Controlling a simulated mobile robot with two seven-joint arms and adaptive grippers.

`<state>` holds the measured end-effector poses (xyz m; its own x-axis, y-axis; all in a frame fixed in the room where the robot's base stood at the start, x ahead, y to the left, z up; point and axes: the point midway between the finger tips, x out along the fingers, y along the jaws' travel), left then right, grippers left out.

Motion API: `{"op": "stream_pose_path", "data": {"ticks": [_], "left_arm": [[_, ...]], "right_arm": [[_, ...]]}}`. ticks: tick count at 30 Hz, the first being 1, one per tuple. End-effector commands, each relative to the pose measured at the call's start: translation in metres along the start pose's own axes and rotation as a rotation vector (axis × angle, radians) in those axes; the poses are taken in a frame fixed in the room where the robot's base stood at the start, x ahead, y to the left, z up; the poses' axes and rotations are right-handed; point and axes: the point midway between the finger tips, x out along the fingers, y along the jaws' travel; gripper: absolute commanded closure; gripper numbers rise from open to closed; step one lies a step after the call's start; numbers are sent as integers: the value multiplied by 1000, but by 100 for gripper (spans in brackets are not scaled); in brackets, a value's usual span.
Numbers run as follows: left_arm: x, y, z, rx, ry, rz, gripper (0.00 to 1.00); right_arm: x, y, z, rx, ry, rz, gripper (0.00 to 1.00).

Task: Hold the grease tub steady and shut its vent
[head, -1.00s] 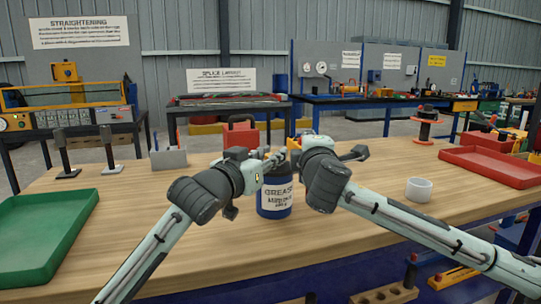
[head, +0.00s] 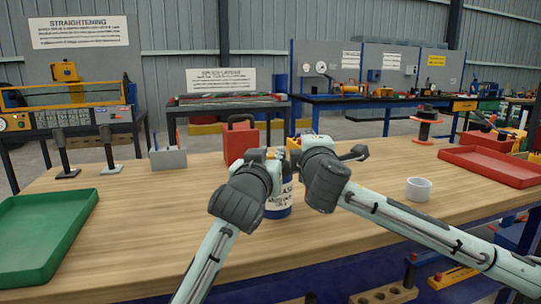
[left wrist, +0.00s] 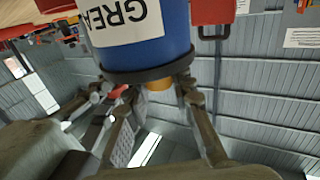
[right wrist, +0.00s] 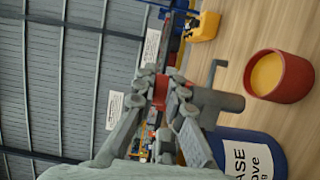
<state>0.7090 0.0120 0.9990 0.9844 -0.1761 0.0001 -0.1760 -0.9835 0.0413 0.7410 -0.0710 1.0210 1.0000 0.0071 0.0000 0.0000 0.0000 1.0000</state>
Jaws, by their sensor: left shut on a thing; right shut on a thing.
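The blue grease tub (head: 284,208) stands upright on the bench in the head view, partly behind my left wrist. In the left wrist view the tub (left wrist: 165,48) appears upside down with a dark rim. My left gripper (left wrist: 150,85) is shut on it at the rim, with an orange part between the fingers. My right gripper (right wrist: 161,92) is shut beside the top of the tub (right wrist: 245,150). A small red part, seemingly the vent (right wrist: 160,88), shows between its fingertips. My forearms and fingers hide the vent's position in the head view.
A red toolbox (head: 240,142) stands behind the tub. A red cup (right wrist: 280,76) shows in the right wrist view. The front of the bench is clear.

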Motion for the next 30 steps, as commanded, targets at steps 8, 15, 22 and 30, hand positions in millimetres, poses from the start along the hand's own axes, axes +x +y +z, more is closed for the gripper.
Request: {"op": "stream_pose_path", "data": {"ticks": [8,15,22,30], "left_arm": [[0,-1,0,0,1,0,65],[0,0,0,1,0,1,55],[-7,0,0,0,-1,1,55],[-58,0,0,-1,0,3,55]], "right_arm": [[0,0,0,0,-1,-1,100],[0,0,0,0,-1,-1,100],[0,0,0,0,0,-1,100],[0,0,0,0,0,-1,100]]}}
